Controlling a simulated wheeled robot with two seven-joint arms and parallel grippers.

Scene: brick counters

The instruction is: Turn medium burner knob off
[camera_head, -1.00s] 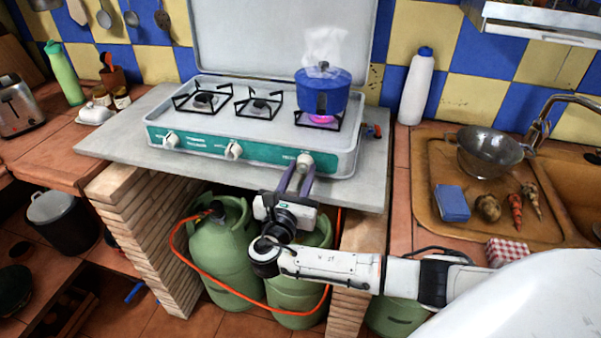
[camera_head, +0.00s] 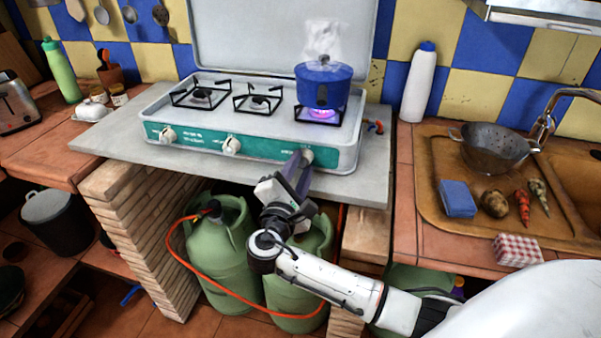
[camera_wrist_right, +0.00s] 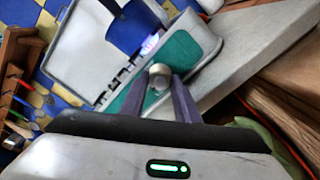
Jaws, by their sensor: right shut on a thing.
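The stove (camera_head: 270,135) has a green front panel with three knobs. My right gripper (camera_head: 303,162) is shut on the rightmost knob (camera_head: 307,154), below the burner that bears the steaming blue pot (camera_head: 323,84). A purple flame (camera_head: 321,113) burns under that pot. In the right wrist view, the same knob (camera_wrist_right: 160,76) sits between my fingertips (camera_wrist_right: 162,88), and the hand is rolled relative to the stove. The middle knob (camera_head: 232,146) and left knob (camera_head: 167,134) stand free. The burners above them show no flame. My left gripper is out of view.
Green gas cylinders (camera_head: 222,248) and an orange hose (camera_head: 205,276) are under the stove, close to my right arm. Brick supports (camera_head: 150,235) flank them. A sink counter with a colander (camera_head: 492,150) is on the right.

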